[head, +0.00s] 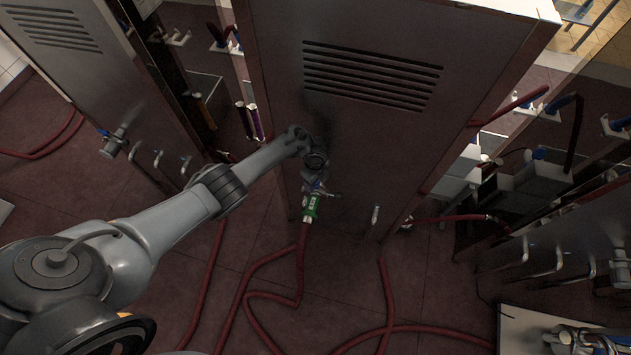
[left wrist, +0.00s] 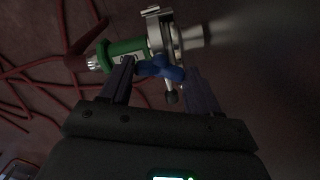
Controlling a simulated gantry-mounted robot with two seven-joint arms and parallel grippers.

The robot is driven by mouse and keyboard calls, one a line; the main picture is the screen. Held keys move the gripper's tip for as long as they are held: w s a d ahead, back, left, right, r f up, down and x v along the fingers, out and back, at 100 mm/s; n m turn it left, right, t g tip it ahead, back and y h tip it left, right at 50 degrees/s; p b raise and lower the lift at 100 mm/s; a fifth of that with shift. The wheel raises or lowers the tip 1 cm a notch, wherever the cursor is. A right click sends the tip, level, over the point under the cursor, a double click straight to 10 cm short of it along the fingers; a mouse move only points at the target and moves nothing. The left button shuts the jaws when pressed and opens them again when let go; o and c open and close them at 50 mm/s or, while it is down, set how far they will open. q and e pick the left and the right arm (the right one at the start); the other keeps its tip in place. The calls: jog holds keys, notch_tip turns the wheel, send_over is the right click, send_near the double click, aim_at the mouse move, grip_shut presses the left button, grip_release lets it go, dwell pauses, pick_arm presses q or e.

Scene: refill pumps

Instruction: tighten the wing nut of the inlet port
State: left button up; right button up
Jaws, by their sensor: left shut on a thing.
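The inlet port (left wrist: 190,37) is a short metal pipe stub on the dark cabinet face. A metal clamp (left wrist: 157,30) joins it to a green hose coupling (left wrist: 127,48), which also shows in the head view (head: 311,205). The blue wing nut (left wrist: 160,68) sits on the clamp's lower side, with a bolt end below it. My left gripper (left wrist: 158,70) has its two dark fingers on either side of the wing nut and is shut on it. In the head view my left gripper (head: 316,182) is small and partly hidden at the clamp. My right gripper does not show.
A tall cabinet (head: 350,110) with vent slots stands in front of my left arm. Red hoses (head: 300,265) lie over the tiled floor. Further cabinets stand left (head: 75,75) and right (head: 560,235). A metal outlet (head: 375,215) sits right of the port.

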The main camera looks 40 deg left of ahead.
pick_arm(q)
jog(key=shift+m+b, duration=0.4)
jog(key=shift+m, duration=1.2)
jog(key=o, duration=1.1)
jog(key=shift+c, duration=0.2)
jog(key=shift+r, duration=0.6)
notch_tip(320, 180, up, 10)
jog(key=p, duration=0.4)
jog(key=shift+f, duration=0.2)
